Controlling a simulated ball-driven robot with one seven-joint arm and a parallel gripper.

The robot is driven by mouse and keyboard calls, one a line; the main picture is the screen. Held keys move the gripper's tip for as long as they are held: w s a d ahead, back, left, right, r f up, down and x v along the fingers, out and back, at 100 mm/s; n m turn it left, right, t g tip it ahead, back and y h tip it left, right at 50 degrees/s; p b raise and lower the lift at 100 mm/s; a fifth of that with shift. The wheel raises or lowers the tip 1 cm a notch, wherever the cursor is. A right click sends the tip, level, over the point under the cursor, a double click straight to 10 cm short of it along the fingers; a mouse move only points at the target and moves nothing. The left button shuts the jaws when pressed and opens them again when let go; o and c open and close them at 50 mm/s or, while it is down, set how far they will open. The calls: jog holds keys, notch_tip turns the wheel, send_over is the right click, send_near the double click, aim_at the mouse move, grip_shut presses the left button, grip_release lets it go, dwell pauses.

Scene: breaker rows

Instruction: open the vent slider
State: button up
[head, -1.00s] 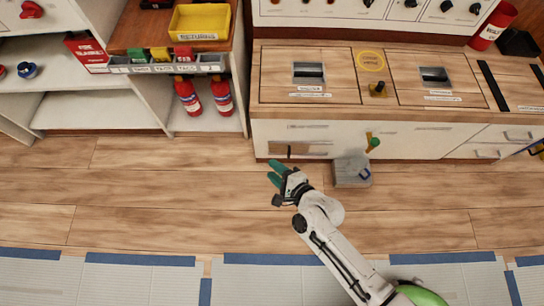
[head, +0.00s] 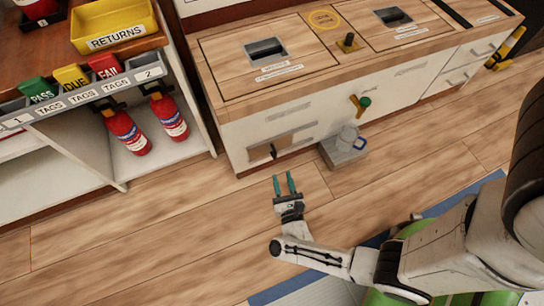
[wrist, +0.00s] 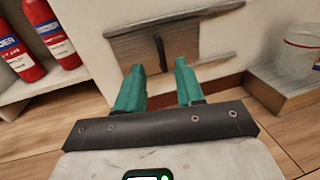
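The vent slider is a dark upright tab (head: 273,151) on a brown panel in a slot (head: 293,143), low on the white cabinet front. In the wrist view the tab (wrist: 161,52) stands near the middle of its panel (wrist: 187,42), straight ahead of the fingers. My gripper (head: 285,182) is in front of and below the slot, apart from the cabinet. Its two teal fingers show in the wrist view (wrist: 161,82), spread with nothing between them. The gripper is open and does not touch the tab.
A grey step-like block (head: 343,149) with a clear container and blue handle on it stands right of the slot. A green-knobbed lever (head: 362,103) sticks out above it. Red extinguishers (head: 127,132) stand on the left shelf.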

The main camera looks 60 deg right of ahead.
aim_at(276, 154)
jog(key=b+x, duration=0.1)
jog(key=x, duration=0.8)
jog(key=shift+w+d, duration=0.1)
jog(key=shift+c, duration=0.4)
grip_shut()
